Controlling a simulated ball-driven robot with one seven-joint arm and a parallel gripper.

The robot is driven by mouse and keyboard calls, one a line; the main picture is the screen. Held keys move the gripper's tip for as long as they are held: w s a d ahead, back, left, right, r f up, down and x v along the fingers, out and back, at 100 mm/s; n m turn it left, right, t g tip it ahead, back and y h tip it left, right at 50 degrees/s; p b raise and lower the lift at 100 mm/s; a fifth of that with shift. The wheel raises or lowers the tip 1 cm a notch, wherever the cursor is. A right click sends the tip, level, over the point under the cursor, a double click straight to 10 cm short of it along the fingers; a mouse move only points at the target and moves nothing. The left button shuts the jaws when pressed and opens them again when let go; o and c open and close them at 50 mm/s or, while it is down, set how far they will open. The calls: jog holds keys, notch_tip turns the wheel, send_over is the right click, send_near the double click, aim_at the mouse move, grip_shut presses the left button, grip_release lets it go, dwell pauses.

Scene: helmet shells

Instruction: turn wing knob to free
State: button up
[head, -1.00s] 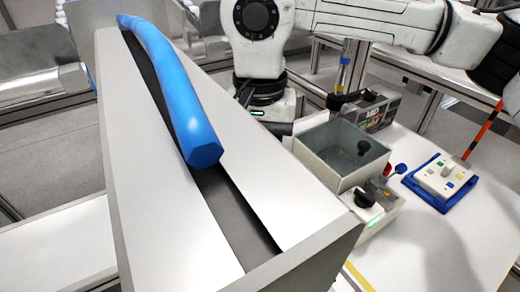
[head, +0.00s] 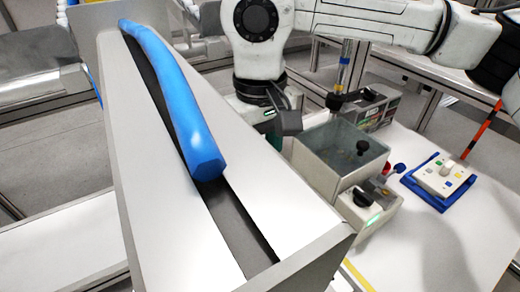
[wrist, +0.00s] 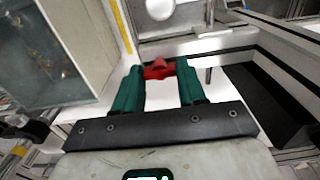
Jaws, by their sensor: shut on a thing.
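The red wing knob (wrist: 158,69) shows in the wrist view between the tips of my gripper's green fingers. My gripper (wrist: 160,75) is shut on it, with one finger at each end of the knob. What the knob is mounted on is not clear here. In the head view only a little green of my gripper (head: 274,138) shows below the wrist; the fingertips and the knob are hidden behind the long pale trough (head: 265,205).
A blue curved bar (head: 175,95) lies along the trough's slot. Right of my wrist stands an open-topped grey bin (head: 340,160) with black knobs near it. A blue tray (head: 437,183) holds a white button box (head: 443,178). White table is clear at the front right.

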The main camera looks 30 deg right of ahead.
dwell(0.5)
jog(key=o, duration=1.1)
jog(key=shift+c, duration=0.2)
notch_tip(320, 180, up, 11)
jog(key=p, duration=0.1)
jog(key=shift+f, duration=0.1)
